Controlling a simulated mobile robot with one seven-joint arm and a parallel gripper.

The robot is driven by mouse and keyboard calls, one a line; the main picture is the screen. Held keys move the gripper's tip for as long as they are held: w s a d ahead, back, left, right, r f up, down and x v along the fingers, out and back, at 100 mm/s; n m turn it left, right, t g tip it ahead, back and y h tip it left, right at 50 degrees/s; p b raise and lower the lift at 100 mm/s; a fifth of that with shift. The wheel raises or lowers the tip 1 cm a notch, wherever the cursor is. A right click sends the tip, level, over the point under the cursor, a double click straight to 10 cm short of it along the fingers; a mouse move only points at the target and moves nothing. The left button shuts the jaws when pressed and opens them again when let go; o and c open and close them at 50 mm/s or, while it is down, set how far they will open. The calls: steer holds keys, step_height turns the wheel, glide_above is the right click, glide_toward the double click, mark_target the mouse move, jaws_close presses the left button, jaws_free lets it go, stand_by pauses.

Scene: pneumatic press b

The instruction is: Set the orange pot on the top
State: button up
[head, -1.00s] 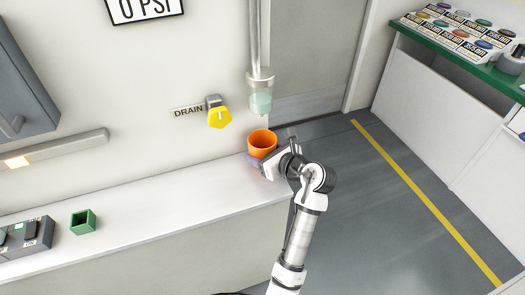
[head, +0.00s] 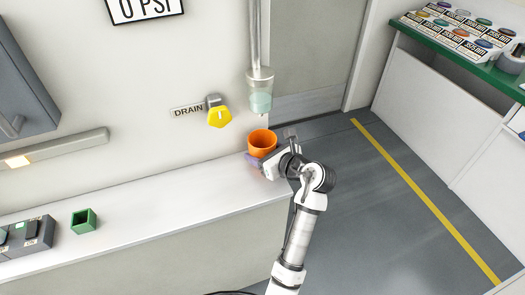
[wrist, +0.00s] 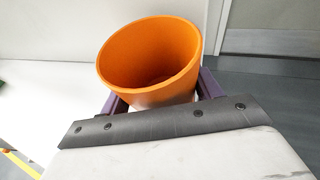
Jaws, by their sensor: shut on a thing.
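The orange pot (head: 262,141) is upright, open end up, near the right end of the white counter (head: 150,210), below the clear cup on the pipe. My gripper (head: 255,160) is shut on the pot, with its purple fingers low on either side of it. In the wrist view the pot (wrist: 150,55) fills the space between the fingers, and its inside looks empty. I cannot tell whether the pot's base touches the counter.
The clear cup with pale green liquid (head: 261,92) hangs above the pot. A yellow drain knob (head: 219,117) is on the wall to the left. A green open box (head: 83,221) stands at the counter's left. The counter between is clear.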

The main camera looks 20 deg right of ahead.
steer(key=shift+f, duration=0.35)
steer(key=o, duration=1.1)
steer(key=shift+s, duration=0.1)
steer(key=b+v, duration=0.2)
steer(key=v, duration=1.1)
steer(key=shift+s+d+r+b, duration=0.2)
steer(key=shift+s+b, duration=0.1)
